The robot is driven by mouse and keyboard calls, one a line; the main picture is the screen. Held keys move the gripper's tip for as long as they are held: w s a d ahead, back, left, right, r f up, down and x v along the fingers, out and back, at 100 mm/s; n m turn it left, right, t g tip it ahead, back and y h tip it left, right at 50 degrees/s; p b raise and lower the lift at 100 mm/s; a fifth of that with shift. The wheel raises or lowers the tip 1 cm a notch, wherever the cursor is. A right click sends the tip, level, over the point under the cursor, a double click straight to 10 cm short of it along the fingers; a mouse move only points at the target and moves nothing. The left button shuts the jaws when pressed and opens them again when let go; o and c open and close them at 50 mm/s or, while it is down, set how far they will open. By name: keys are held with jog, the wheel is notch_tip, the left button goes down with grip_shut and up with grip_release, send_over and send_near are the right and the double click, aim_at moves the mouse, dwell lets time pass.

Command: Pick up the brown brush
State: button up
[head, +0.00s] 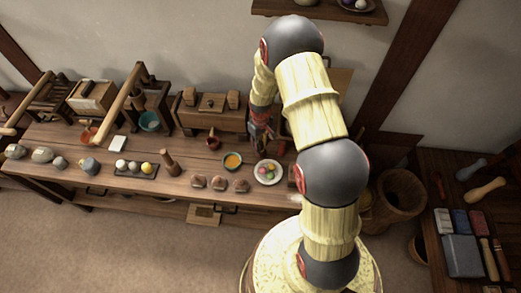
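My gripper (262,144) points down over the right part of the long wooden table (130,136), behind a white plate (258,180) of coloured balls. The gripper is small and dark here, and its fingers cannot be made out as open or shut. I cannot pick out a brown brush with certainty. Two long-handled things with tan and reddish handles, one of them here (489,260), lie on the dark table at the right and could be brushes. A brown upright wooden piece (170,163) stands mid-table. My arm hides part of the table's right end.
A wooden box with drawer (211,112) stands at the table's back. An orange-filled bowl (232,161), several brown lumps (220,183) and a tray of balls (135,169) lie in front. A wooden tub (399,194) stands between the tables.

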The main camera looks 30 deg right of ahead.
jog(key=c, duration=0.6)
grip_shut()
jog(key=shift+r, duration=0.45)
notch_tip(320, 180, up, 2)
jog(key=shift+r+p, duration=0.2)
jog(key=shift+p, duration=0.3)
jog(key=s+a+r+p, duration=0.1)
jog(key=s+r+p, duration=0.1)
jog(key=s+r, duration=0.7)
jog(key=shift+s+a+r, duration=0.15)
jog(key=shift+s+r, duration=0.25)
jog(key=shift+s, duration=2.1)
